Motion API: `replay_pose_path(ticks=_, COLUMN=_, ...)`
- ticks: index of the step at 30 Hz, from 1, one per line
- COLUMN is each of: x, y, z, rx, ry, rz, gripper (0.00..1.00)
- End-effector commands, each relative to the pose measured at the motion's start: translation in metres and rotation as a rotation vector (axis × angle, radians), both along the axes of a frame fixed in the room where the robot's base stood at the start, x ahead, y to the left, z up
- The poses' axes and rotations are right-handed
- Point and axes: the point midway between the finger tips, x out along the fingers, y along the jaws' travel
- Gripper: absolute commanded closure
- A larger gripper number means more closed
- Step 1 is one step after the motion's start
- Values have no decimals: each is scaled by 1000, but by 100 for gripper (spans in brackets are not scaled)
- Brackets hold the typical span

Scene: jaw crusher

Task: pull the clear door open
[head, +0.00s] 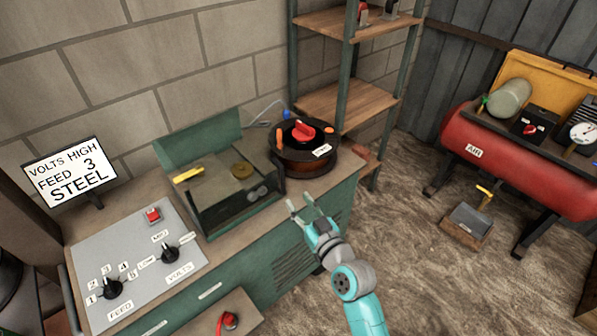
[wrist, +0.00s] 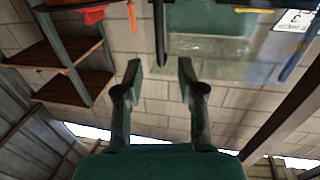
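The clear door looks like the see-through panel (head: 232,205) on the box-like compartment of the green bench unit in the head view. A yellow bar (head: 188,175) sits at the compartment's left side. In the wrist view a pale see-through pane (wrist: 210,70) shows at upper right, beyond my fingers. My gripper (head: 301,201) is to the right of the compartment, apart from it, near the bench's front edge. Its two fingers are spread with nothing between them, as the wrist view (wrist: 159,75) also shows. The door's edge and hinge are hard to make out.
A control panel (head: 135,270) with knobs lies at the left, below a sign (head: 70,172). Wooden shelves (head: 345,105) stand behind; a red air tank (head: 520,165) is at right.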

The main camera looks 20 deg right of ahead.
Motion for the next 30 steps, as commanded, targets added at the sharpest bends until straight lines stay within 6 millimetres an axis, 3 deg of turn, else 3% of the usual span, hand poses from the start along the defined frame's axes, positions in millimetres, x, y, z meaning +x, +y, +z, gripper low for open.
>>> replay_pose_path(ticks=5, x=16, y=2, z=1, rx=-1, ry=-2, rz=1, gripper=61)
replay_pose_path(ticks=19, x=90, y=10, z=1, rx=0, ry=-1, rz=0, gripper=61)
replay_pose_path(ticks=30, x=106, y=13, z=0, rx=0, ry=-1, rz=0, gripper=61)
